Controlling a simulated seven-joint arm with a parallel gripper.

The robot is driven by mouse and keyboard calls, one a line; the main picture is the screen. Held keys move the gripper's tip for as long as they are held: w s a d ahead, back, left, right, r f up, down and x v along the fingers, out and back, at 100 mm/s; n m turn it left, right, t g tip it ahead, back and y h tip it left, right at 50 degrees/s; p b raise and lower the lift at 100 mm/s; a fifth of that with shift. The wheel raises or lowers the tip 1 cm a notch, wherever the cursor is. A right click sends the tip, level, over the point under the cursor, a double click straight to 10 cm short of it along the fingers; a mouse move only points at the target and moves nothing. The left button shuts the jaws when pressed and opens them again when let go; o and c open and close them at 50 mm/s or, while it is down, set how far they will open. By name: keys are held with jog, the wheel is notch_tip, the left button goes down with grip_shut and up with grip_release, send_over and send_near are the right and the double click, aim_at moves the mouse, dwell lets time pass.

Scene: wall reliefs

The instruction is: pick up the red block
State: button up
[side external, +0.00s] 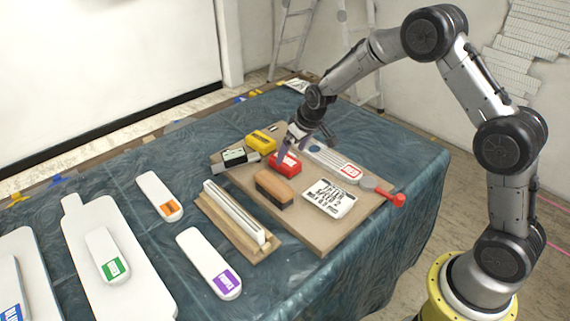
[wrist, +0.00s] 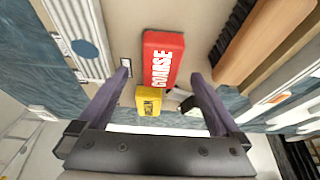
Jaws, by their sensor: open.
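The red block (side external: 285,164) lies on the tan board among other items in the side view. In the wrist view the red block (wrist: 162,62) shows white lettering reading "COARSE" and appears between the two fingers, towards the far side. My gripper (side external: 291,152) is just above the block in the side view and partly covers it. In the wrist view my gripper (wrist: 160,75) has its fingers wide apart with nothing held. I cannot tell whether a finger touches the block.
A yellow block (side external: 261,141), a black-and-white item (side external: 238,157), a wooden brush (side external: 273,188), a white card (side external: 330,198) and a long grey tool (side external: 332,160) crowd the board (side external: 310,236). A wooden holder (side external: 236,222) stands beside it.

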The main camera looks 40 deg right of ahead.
aim_at(286, 159)
jog(key=shift+x, duration=2.3)
jog(key=shift+w, duration=0.2)
jog(key=shift+r, duration=0.1)
jog(key=c, duration=1.4)
jog(key=shift+r, duration=0.1)
jog(key=shift+r, duration=0.65)
jog(key=s+r, duration=0.3)
jog(key=s, duration=0.1)
jog(key=s+r, duration=0.4)
jog(key=s, duration=0.1)
jog(key=s+r, duration=0.4)
jog(key=s, duration=0.1)
jog(key=shift+a+r, duration=0.25)
jog(key=shift+a, duration=0.15)
